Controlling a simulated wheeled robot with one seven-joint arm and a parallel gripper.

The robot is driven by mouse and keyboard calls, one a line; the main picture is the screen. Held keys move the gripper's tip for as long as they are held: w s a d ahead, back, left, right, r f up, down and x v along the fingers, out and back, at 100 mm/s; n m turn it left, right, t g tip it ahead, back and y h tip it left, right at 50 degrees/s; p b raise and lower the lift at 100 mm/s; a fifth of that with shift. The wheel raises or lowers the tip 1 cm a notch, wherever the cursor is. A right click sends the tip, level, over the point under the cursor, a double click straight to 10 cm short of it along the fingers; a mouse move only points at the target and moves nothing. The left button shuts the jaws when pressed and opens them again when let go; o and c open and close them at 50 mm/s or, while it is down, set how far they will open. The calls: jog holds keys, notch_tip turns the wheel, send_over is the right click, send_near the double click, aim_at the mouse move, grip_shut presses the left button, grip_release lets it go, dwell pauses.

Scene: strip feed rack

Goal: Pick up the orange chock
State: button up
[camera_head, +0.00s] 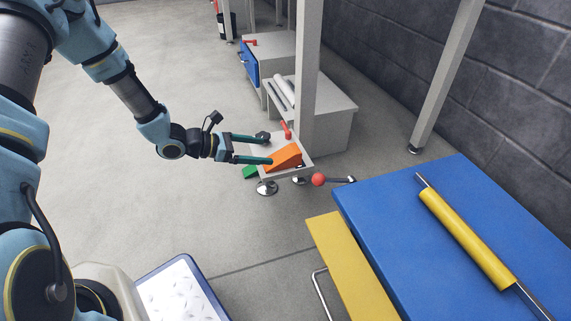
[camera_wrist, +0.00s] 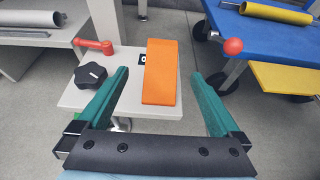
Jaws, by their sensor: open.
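The orange chock (camera_head: 285,157) is a wedge lying on a small light-grey stand (camera_head: 245,148). It also shows in the wrist view (camera_wrist: 161,72), between the two teal fingers and beyond the gripper's dark palm. My gripper (camera_head: 252,149) is open. In the wrist view my gripper (camera_wrist: 165,90) has one finger well to the left of the chock and the other to its right, with gaps on both sides. Neither finger visibly touches the chock.
A black knob (camera_wrist: 91,75) and a red lever (camera_wrist: 93,46) stand left of the chock on the stand. A grey post (camera_head: 307,75) rises just behind. A red ball handle (camera_head: 318,179) and a blue table (camera_head: 400,215) are to the right. Open floor lies left.

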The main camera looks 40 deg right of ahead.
aim_at(281, 155)
jog(key=b+x, duration=0.1)
jog(key=x, duration=0.3)
jog(key=shift+s+d+f+b, duration=0.15)
jog(key=shift+f+b, duration=0.15)
jog(key=shift+b, duration=0.1)
jog(key=b+x, duration=0.1)
jog(key=x, duration=0.1)
jog(key=b+x, duration=0.2)
jog(key=shift+f, duration=0.3)
jog(key=shift+s+d, duration=0.15)
jog(key=shift+d, duration=0.1)
grip_shut()
